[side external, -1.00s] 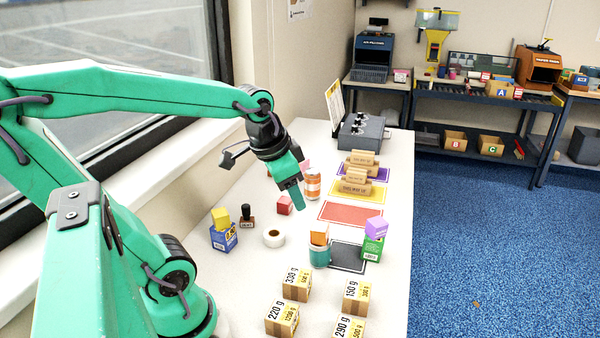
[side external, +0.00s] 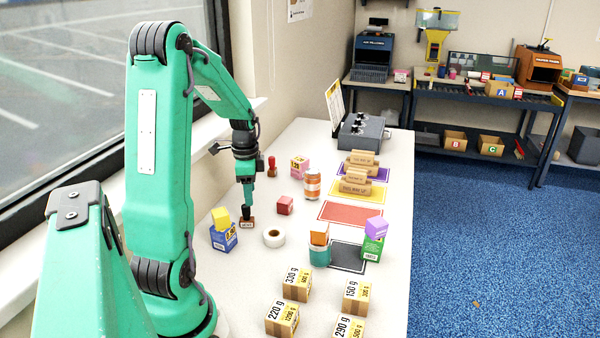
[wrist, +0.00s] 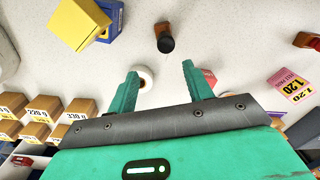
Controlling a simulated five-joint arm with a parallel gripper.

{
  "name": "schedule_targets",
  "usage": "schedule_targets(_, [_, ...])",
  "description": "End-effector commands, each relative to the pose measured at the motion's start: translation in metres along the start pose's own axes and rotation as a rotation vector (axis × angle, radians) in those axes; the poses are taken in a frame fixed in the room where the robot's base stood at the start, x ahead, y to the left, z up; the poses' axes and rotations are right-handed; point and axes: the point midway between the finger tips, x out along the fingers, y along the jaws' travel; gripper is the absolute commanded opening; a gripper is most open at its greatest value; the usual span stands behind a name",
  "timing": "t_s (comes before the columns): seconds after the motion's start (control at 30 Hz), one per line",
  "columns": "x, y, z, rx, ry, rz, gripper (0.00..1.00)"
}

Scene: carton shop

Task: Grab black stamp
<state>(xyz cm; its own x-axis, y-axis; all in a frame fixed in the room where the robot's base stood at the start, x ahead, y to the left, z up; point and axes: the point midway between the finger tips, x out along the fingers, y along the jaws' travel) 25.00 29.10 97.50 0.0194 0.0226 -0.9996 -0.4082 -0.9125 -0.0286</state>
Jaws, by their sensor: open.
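The black stamp stands upright on the white table, with a dark handle on a brown base (side external: 247,224). In the wrist view its round black handle top (wrist: 166,44) lies just beyond my fingertips, roughly in line with the gap between them. My gripper (side external: 246,202) points down over the stamp in the side view, and the fingers hide part of the handle there. In the wrist view my gripper (wrist: 160,70) is open, with nothing between the two green fingers. I cannot tell whether the fingers touch the handle.
A yellow cube (side external: 220,217) sits on a blue box (side external: 224,238) just left of the stamp. A white tape roll (side external: 274,238) and a red cube (side external: 285,205) are to the right. A red stamp (side external: 272,166) and a pink box (side external: 299,167) stand farther back.

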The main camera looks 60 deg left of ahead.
Motion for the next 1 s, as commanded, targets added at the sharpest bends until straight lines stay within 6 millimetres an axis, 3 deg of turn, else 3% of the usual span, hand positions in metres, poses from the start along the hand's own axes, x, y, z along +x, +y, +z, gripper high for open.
schedule_targets(0.23, [0.017,-0.012,0.020,0.028,-0.008,0.029,0.51])
schedule_targets(0.47, [0.021,-0.012,0.020,0.030,-0.008,0.030,0.51])
schedule_targets(0.73, [0.042,-0.011,0.020,0.030,-0.009,0.032,0.51])
schedule_targets(1.0, [0.045,-0.011,0.020,0.030,-0.008,0.029,0.51])
